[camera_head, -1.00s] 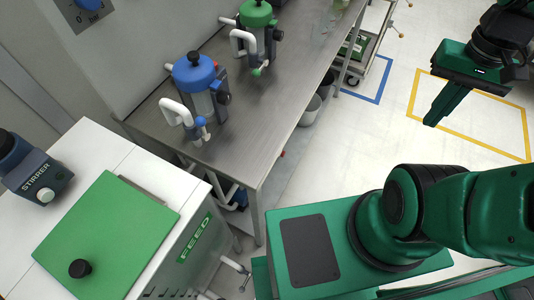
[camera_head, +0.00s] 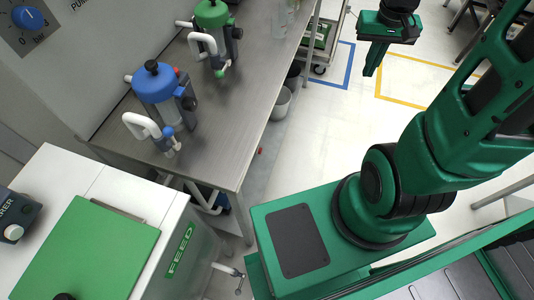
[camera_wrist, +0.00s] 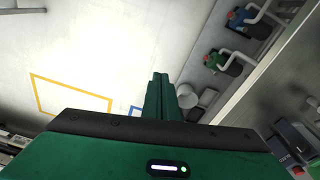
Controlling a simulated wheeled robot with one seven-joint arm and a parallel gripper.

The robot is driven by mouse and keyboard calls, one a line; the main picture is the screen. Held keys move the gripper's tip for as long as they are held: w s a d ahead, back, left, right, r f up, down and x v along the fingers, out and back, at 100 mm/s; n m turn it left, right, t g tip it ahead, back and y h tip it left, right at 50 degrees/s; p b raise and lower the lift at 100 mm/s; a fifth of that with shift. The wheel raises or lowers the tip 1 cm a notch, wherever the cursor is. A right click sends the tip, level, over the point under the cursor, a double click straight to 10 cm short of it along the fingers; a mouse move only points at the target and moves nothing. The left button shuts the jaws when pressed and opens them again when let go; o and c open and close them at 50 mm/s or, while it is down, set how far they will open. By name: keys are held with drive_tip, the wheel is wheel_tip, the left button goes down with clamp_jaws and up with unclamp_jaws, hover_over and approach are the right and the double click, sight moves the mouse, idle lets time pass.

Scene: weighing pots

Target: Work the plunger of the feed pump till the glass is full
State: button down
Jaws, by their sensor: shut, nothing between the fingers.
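Two hand-pump-like units stand on the steel bench: one with a blue top and black knob (camera_head: 156,82), one with a green top (camera_head: 212,14). Each has a clear body and a white curved spout or handle. I cannot tell which is the feed pump; no label is readable on them. A faint clear glass vessel (camera_head: 280,16) stands farther back on the bench; its level is too unclear to tell. My gripper (camera_head: 371,72) is shut and empty, over open floor right of the bench, well apart from both pumps. Its closed fingers (camera_wrist: 160,76) also show in the wrist view.
A white cabinet with a green lid (camera_head: 90,250) and a FEED label (camera_head: 180,250) stands at lower left. A trolley (camera_head: 325,40) stands behind. Taped floor on the right is clear.

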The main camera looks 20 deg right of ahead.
drive_tip(key=w+a+f+n+t, duration=0.1)
drive_tip(key=w+f+n+t, duration=0.1)
drive_tip(key=w+f, duration=1.35)
drive_tip(key=w+a+f+t+y, duration=0.15)
drive_tip(key=w+f, duration=0.25)
drive_tip(key=f, duration=0.4)
drive_tip(key=w+a+f+g, duration=0.1)
drive_tip(key=w+a+f, duration=0.2)
drive_tip(key=f, duration=0.5)
drive_tip(key=s+a+f+m+t, duration=0.1)
drive_tip(key=s+a+f, duration=0.1)
drive_tip(key=f, duration=0.8)
drive_tip(key=s+a+f+m+t+y, duration=0.1)
drive_tip(key=a+f, duration=0.4)
drive_tip(key=f, duration=0.6)
drive_tip(key=s+a+f+m+t, duration=0.1)
drive_tip(key=s+a+f, duration=0.3)
drive_tip(key=f, duration=0.7)
drive_tip(key=shift+f+t, duration=0.2)
drive_tip(key=shift+t, duration=0.15)
drive_tip(key=shift+f, duration=0.1)
